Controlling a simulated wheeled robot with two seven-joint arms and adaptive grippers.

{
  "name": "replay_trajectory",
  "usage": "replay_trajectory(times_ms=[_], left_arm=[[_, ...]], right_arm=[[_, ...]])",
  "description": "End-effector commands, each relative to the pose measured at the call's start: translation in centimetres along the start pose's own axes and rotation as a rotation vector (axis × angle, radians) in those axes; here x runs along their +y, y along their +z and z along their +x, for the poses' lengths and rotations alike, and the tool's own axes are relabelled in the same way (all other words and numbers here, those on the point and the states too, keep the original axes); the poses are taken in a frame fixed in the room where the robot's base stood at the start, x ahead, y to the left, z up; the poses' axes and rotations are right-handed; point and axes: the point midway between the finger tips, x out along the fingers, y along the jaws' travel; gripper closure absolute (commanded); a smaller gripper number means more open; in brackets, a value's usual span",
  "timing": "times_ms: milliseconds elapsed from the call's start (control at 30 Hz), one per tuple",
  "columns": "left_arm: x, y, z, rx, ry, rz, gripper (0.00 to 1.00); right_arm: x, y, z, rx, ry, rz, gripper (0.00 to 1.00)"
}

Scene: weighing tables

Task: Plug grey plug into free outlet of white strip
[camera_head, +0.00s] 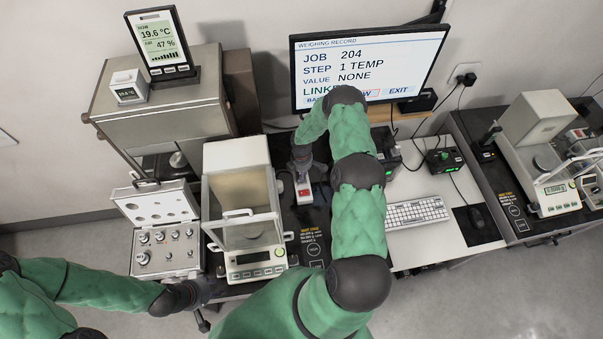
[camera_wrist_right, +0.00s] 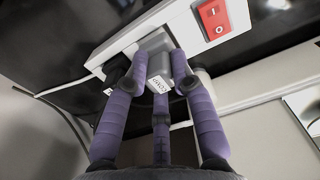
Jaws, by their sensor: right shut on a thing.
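The white strip (camera_wrist_right: 130,40) crosses the upper part of the right wrist view, with a red rocker switch (camera_wrist_right: 214,16) at its right end. In the head view its switch end (camera_head: 304,195) shows on the dark table. The grey plug (camera_wrist_right: 156,42) is between the purple fingers of my right gripper (camera_wrist_right: 160,65), up against the strip's face. I cannot tell whether its pins are in an outlet. A black plug (camera_wrist_right: 116,72) sits at the strip to its left. In the head view my right gripper (camera_head: 302,162) hides much of the strip. My left gripper (camera_head: 198,294) is low at left, its fingers unclear.
A balance with a glass shield (camera_head: 240,205) stands close left of the strip. An open case of weights (camera_head: 160,235) lies further left. A monitor (camera_head: 365,65) stands behind, and a keyboard (camera_head: 417,212) lies to the right. Cables run behind the strip.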

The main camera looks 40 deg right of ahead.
Motion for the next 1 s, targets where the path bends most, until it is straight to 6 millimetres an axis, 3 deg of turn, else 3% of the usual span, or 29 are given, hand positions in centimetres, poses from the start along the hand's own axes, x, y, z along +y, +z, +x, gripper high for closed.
replay_trajectory(times_ms=[1000], left_arm=[[-0.26,-0.03,0.73,0.0,0.0,0.0,0.6]], right_arm=[[0.04,0.01,0.01,0.0,0.0,0.0,1.0]])
